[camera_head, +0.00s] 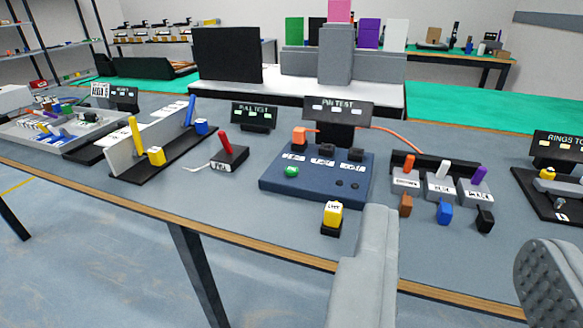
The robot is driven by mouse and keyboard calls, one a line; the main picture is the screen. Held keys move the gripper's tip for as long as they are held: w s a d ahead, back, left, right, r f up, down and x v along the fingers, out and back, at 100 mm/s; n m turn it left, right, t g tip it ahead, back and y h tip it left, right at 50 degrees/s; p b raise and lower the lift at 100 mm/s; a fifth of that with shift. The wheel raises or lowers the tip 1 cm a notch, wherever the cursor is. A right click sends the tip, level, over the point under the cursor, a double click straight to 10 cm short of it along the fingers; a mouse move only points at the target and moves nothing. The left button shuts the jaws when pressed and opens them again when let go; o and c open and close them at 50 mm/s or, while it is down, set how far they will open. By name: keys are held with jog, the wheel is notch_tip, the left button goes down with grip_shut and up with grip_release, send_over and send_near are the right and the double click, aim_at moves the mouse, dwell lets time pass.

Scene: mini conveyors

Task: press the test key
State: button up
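The pin test station is a dark blue box (272,184) on the grey bench, under a black "PIN TEST" sign (337,108). Its top has a green button (291,171), small labelled white plates and two dark round spots. A yellow block (333,211) with a small label stands on a black base in front of the box. The label is too small to read surely, so I cannot tell which of these is the test key. My gripper (462,230) is open, its fingers wide apart with nothing seen between them. Its left finger is just right of the yellow block in the picture.
A rack (438,187) with orange, white and purple pegs stands right of the box. A red-handled lever (226,149) is to its left, near the "PULL TEST" sign (254,116). An orange cable (393,136) runs behind. The bench's wooden front edge (270,247) is near.

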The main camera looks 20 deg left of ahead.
grip_shut()
dwell(1.5)
